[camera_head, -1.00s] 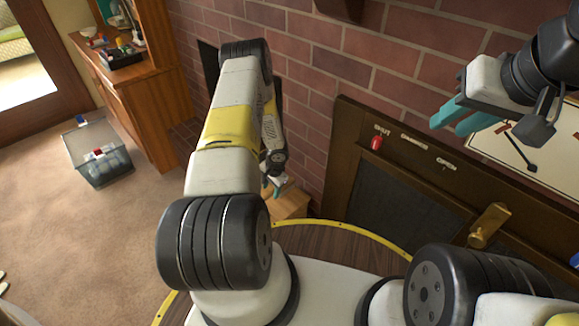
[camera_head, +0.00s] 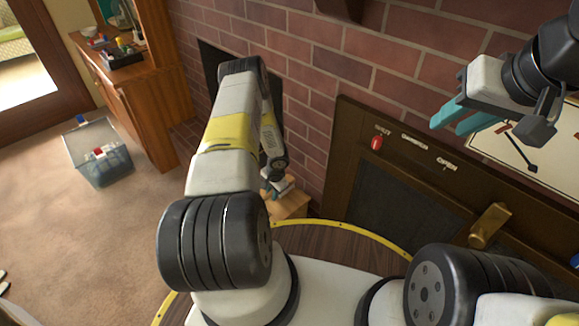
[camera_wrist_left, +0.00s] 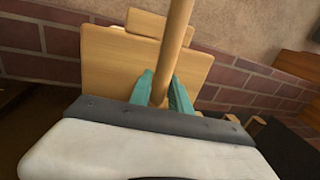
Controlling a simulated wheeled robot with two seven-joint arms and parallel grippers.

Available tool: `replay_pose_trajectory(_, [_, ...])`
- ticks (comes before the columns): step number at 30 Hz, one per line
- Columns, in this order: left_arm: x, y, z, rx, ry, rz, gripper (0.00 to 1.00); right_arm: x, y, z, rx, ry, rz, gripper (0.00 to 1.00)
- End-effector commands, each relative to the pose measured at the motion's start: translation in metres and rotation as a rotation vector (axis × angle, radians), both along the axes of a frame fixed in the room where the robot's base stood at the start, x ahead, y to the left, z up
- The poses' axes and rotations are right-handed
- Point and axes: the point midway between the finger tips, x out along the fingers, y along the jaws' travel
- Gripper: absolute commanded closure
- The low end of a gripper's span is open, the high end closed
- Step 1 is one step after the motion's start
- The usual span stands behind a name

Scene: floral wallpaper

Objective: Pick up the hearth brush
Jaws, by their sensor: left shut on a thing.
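The hearth brush (camera_wrist_left: 174,40) shows in the left wrist view as a light wooden handle running up from between two teal fingers. Its bristle end is not visible. My left gripper (camera_wrist_left: 162,90) is shut on this handle. In the head view my left gripper (camera_head: 275,186) is small and low beside the brick wall, past my own forearm, and the brush cannot be made out clearly. My right gripper (camera_head: 465,117) is raised at the upper right, away from the brush, and I cannot tell how far apart its fingers are.
A light wooden block or stand (camera_head: 291,205) is close to my left gripper; its flat boards show in the wrist view (camera_wrist_left: 110,62). The brick wall (camera_head: 320,62) and dark damper panel (camera_head: 400,190) are nearby. A clear bin (camera_head: 100,170) stands on open carpet at left.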

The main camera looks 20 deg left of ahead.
Motion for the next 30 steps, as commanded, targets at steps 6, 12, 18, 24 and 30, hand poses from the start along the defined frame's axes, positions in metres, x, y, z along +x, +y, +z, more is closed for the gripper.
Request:
replay_pose_trajectory(6, [0.001,0.0,0.002,0.0,-0.001,0.0,1.0,0.0,0.0,0.0,0.0,0.0,0.0,0.68])
replay_pose_trajectory(12, [0.001,0.0,0.018,0.001,-0.003,0.001,1.0,0.0,0.0,0.0,0.0,0.0,0.0,0.68])
replay_pose_trajectory(18, [-0.013,-0.016,0.037,0.003,0.003,-0.014,1.0,0.0,0.0,0.0,0.0,0.0,0.0,0.68])
replay_pose_trajectory(24, [-0.036,-0.036,0.04,0.002,0.002,-0.009,1.0,0.0,0.0,0.0,0.0,0.0,0.0,0.68])
replay_pose_trajectory(30, [-0.067,-0.064,0.043,-0.004,0.005,0.001,1.0,0.0,0.0,0.0,0.0,0.0,0.0,0.68])
